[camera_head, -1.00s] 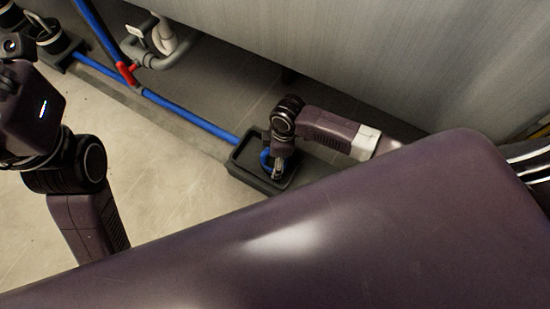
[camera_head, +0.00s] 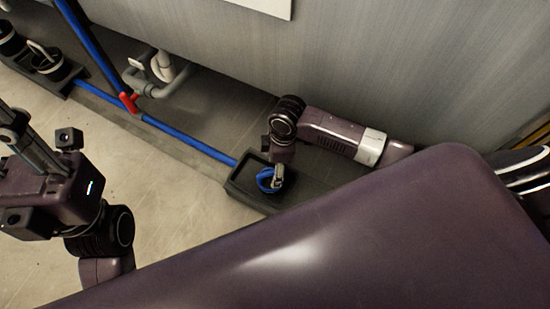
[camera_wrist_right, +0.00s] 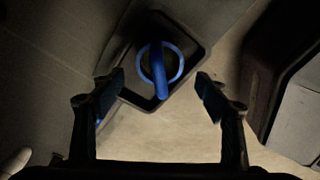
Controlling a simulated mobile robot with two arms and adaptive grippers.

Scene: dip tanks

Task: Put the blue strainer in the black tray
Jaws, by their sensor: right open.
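The blue strainer (camera_head: 265,181) is inside the black tray (camera_head: 240,187) on the floor by the grey wall. My right gripper (camera_head: 278,179) is above the tray, its fingertips close to the strainer in the head view. In the right wrist view the strainer (camera_wrist_right: 160,92) shows as a blue ring with a handle across it, within the rim of the tray (camera_wrist_right: 198,58). My right gripper (camera_wrist_right: 161,88) is open there, its fingers apart on either side with nothing between them.
Grey pipes (camera_head: 160,75) stand by the wall. Black containers with handles (camera_head: 48,63) stand at the upper left. The pale floor left of the tray is clear.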

